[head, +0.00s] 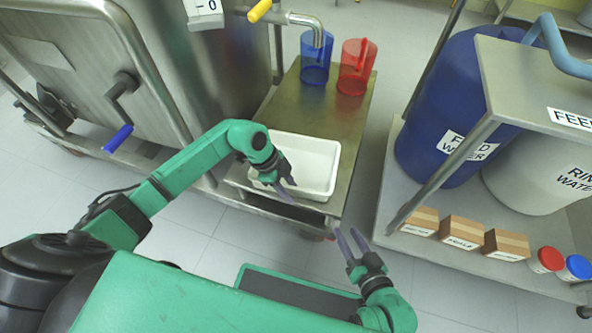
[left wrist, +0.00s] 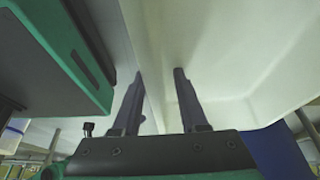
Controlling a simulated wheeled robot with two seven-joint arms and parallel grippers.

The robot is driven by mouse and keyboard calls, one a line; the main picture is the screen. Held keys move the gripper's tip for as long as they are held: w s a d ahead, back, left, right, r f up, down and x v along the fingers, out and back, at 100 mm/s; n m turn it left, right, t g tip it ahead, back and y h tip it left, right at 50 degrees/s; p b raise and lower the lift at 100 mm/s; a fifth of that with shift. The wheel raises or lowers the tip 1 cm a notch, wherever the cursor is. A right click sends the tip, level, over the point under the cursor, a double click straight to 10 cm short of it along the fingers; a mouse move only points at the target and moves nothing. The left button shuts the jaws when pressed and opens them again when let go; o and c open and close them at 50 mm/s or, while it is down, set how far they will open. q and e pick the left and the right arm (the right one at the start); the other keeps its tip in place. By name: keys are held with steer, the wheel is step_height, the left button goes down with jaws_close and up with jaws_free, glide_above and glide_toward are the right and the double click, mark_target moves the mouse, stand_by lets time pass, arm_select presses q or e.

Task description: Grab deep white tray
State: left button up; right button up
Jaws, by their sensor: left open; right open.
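The deep white tray (head: 318,160) lies on a steel table (head: 345,120), towards its near end. My left gripper (head: 287,193) is open at the near left side of the tray. In the left wrist view the left gripper's fingers (left wrist: 158,75) are apart, and the tray's wall (left wrist: 215,50) fills the right side, with its edge running between the fingers. I cannot tell whether they touch it. My right gripper (head: 350,242) is open and empty, in front of the table and to the right, apart from the tray.
A blue jug (head: 315,62) and a red jug (head: 355,68) stand at the table's far end. A steel vessel (head: 170,60) is on the left. A shelf (head: 440,215) on the right holds a blue barrel, a white barrel, small boxes and jars.

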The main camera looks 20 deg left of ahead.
arm_select(q)
jaws_close()
steer(key=shift+s, duration=0.1)
stand_by(1.2)
